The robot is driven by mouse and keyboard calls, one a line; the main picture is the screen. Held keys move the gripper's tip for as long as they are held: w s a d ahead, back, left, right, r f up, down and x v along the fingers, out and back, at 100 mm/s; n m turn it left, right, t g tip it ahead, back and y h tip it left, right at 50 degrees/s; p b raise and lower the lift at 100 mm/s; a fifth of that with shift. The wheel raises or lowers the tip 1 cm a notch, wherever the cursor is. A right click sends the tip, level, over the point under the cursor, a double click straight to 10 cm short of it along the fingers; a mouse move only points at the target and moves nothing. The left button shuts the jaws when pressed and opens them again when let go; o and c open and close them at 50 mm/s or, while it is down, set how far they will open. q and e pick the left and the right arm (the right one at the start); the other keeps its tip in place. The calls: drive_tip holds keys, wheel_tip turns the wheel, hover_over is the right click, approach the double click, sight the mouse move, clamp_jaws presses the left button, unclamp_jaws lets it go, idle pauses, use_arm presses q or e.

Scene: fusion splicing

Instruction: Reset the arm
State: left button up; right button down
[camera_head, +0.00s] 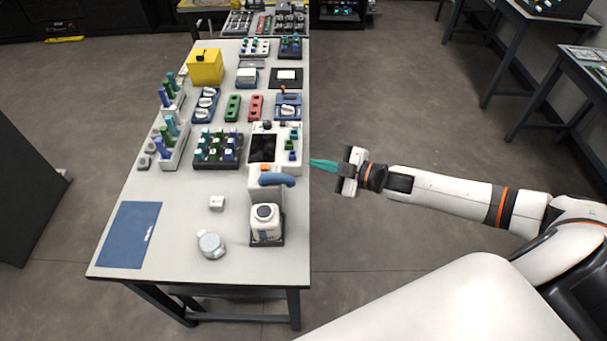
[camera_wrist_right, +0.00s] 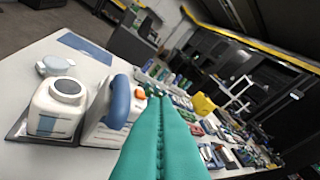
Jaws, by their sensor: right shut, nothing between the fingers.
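My right arm reaches in from the right in the head view. Its gripper (camera_head: 324,165) has teal fingers that are shut with nothing between them. The fingertips are just off the right edge of the table (camera_head: 180,240), beside the white splicing device. That handle also shows in the head view (camera_head: 277,179). My left gripper is in neither view.
A white bottle-like container (camera_head: 265,224) stands on a dark base near the table's front right. A round grey-white item (camera_head: 210,244) and a blue mat (camera_head: 129,235) lie to its left. Racks, trays and a yellow box (camera_head: 205,67) fill the far part.

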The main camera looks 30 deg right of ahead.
drive_tip(key=d+f+m+h+b, duration=0.2)
drive_tip(key=d+f+m+h, duration=0.25)
drive_tip(key=d+f, duration=0.65)
drive_tip(key=s+f+m+g+h, duration=0.15)
drive_tip(key=s+f, duration=0.25)
drive_tip(key=f, duration=0.6)
drive_tip(key=s+f+m+g+h, duration=0.1)
drive_tip(key=s+f+m+h, duration=0.2)
drive_tip(key=f, duration=0.6)
drive_tip(key=s+a+f+m+g+h, duration=0.15)
drive_tip(key=s+a+f+g, duration=0.25)
drive_tip(key=s+f, duration=1)
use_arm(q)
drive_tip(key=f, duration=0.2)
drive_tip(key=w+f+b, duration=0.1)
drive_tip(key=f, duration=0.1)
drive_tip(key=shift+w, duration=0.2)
use_arm(e)
drive_tip(key=s+a+f+g, duration=0.1)
drive_tip(key=s+a+f, duration=0.1)
drive_tip(key=s, duration=0.5)
drive_tip(key=s+a+f+m+g, duration=0.1)
drive_tip(key=s+a+f+g, duration=0.1)
drive_tip(key=s+a, duration=0.3)
drive_tip(key=s+a+f+m+g, duration=0.1)
drive_tip(key=s+a+f+g, duration=0.1)
drive_tip(key=s, duration=0.7)
drive_tip(key=shift+s+a+f+y, duration=0.45)
drive_tip(key=shift+a+f, duration=0.2)
drive_tip(key=shift+a, duration=0.35)
